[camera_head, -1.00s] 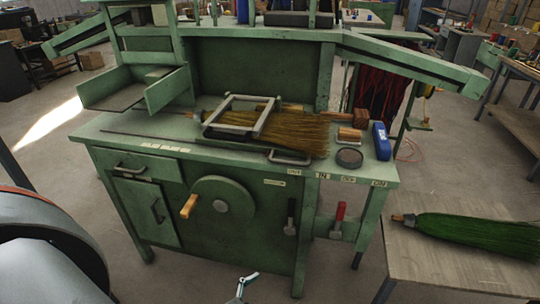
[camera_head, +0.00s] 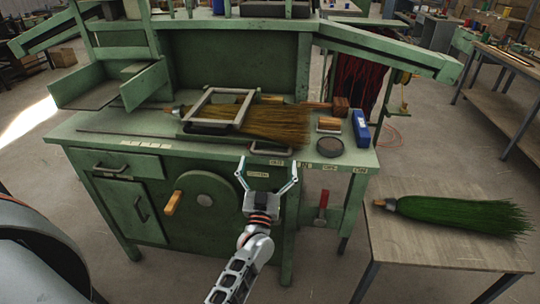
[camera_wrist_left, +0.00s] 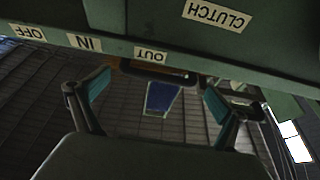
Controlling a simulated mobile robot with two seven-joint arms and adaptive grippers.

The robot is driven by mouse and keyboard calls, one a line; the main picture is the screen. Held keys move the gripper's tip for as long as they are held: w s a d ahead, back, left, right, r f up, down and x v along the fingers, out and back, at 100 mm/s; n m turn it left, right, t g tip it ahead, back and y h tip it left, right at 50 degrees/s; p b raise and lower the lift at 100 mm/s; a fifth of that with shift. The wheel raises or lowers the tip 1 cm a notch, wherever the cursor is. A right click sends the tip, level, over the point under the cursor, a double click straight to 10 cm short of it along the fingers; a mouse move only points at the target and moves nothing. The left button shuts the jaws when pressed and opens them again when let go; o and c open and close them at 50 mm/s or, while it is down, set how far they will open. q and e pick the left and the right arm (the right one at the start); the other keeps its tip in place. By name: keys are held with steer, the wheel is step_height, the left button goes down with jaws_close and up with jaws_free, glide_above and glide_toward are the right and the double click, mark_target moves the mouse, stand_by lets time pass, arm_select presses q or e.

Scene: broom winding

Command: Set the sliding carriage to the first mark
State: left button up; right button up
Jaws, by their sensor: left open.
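The carriage appears to be the pale metal frame (camera_head: 239,110) lying over the straw broom (camera_head: 275,125) on the green bench top. A grey bar handle (camera_head: 270,149) sticks out at the bench's front edge, and a dark bar handle also shows in the left wrist view (camera_wrist_left: 152,72). Small pale labels (camera_head: 145,143) run along the front edge to the left; I cannot read them as marks. My left gripper (camera_head: 267,168) is open and empty in front of the bench, its fingertips just below the grey handle. My right gripper is not in view.
A crank wheel (camera_head: 206,203) and a red-handled lever (camera_head: 321,206) are on the bench front. A blue box (camera_head: 361,128) and dark round dish (camera_head: 329,147) stand on the bench's right. A green broom (camera_head: 460,214) lies on the side table.

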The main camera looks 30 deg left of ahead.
mark_target(265, 155)
arm_select(q)
steer(key=shift+x, duration=1.65)
steer(key=c, duration=1.3)
steer(key=shift+s+a, duration=0.2)
steer(key=shift+a, duration=0.45)
steer(key=s+a+p, duration=0.1)
steer(key=a, duration=0.3)
steer(key=s+a+p, duration=0.1)
steer(key=s+a, duration=0.1)
steer(key=a, duration=0.3)
steer(key=s+a+p, duration=0.1)
steer(key=a, duration=0.3)
steer(key=shift+s+a, duration=0.2)
steer(key=shift+a, duration=0.2)
steer(key=s+a, duration=0.1)
steer(key=a, duration=0.4)
steer(key=s+a, duration=0.2)
steer(key=a, duration=0.2)
steer(key=s+a, duration=0.1)
steer(key=a, duration=0.4)
steer(key=shift+s+a, duration=0.3)
steer(key=shift+s, duration=0.05)
